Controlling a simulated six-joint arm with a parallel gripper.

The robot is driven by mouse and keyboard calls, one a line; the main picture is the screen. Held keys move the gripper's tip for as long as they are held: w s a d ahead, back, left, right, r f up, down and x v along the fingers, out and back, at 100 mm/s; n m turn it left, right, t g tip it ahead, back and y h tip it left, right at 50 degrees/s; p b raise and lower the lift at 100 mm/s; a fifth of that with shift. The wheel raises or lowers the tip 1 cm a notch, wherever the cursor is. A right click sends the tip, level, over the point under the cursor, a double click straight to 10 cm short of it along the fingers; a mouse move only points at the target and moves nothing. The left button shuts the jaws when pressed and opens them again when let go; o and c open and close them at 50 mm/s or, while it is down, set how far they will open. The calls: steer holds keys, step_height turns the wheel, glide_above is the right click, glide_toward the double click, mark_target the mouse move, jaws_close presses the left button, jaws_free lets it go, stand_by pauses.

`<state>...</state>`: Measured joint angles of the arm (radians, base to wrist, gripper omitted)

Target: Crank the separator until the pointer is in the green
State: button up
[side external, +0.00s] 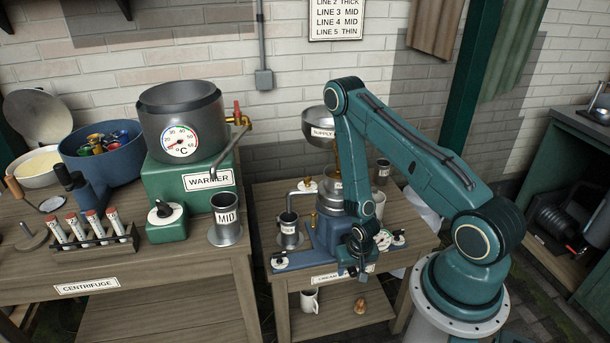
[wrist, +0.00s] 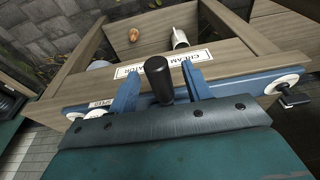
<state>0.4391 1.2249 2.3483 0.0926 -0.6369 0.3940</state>
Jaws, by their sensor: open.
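The cream separator (side external: 328,236) stands on the small wooden table, with a blue base and a metal supply bowl (side external: 319,121) on top. A black upright crank handle (wrist: 159,80) shows in the wrist view. My gripper (wrist: 158,70) is open, with one blue finger on each side of the handle and a gap visible on both sides. In the side view my gripper (side external: 359,265) is low at the separator's front and hides the handle. A small white and green dial (side external: 384,240) is beside it, partly covered; its pointer is too small to read.
A metal cup (side external: 289,228) stands at the separator's left. A white mug (side external: 310,300) is on the lower shelf. The warmer (side external: 190,185) stands on the left bench.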

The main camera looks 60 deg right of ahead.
steer(key=shift+f, duration=0.3)
stand_by(0.4)
steer(key=c, duration=1)
